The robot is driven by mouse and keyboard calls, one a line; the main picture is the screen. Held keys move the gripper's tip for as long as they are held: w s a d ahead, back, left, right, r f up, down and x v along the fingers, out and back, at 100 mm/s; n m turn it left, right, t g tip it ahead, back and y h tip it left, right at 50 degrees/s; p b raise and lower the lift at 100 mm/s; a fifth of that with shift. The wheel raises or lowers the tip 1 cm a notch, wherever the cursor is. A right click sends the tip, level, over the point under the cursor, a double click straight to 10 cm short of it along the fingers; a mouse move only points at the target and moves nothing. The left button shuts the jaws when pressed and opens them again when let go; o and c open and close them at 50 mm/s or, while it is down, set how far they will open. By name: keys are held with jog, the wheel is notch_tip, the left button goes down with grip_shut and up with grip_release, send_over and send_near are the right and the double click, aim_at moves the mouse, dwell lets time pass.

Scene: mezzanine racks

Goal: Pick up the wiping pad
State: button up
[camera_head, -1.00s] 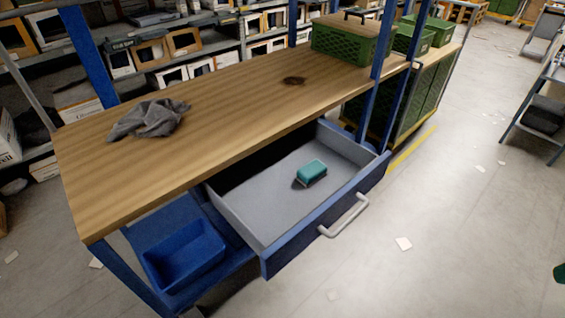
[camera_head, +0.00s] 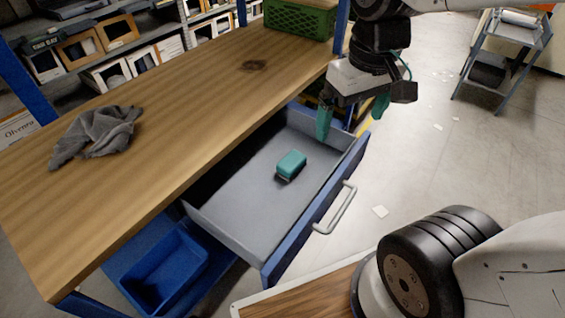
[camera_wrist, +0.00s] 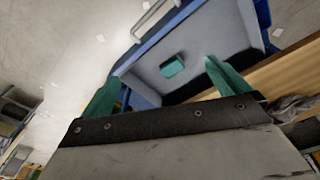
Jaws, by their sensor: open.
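In the wrist view my gripper (camera_wrist: 161,73) shows both fingers wide apart.
The wooden worktop (camera_head: 170,95) overhangs the drawer's back. A grey cloth (camera_head: 98,136) and a dark stain lie on it. A green crate (camera_head: 301,18) stands at its far end. A blue bin (camera_head: 166,268) sits below, left of the drawer. The drawer's handle (camera_head: 336,208) juts out in front.

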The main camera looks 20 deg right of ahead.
jog(key=w+f+n, duration=0.2)
jog(key=w+f, duration=0.4)
jog(key=w, duration=0.3)
jog(key=n+g, duration=0.1)
jog(key=n, duration=0.2)
send_over(292, 160)
jog(key=f, duration=1.5)
jog(key=shift+w+d+f, duration=0.1)
jog(key=shift+d+f, duration=0.15)
jog(key=shift+f, duration=0.05)
jog(key=f, duration=0.7)
jog(key=shift+a+f, duration=0.3)
jog(key=shift+f, duration=0.05)
jog(key=c, duration=0.9)
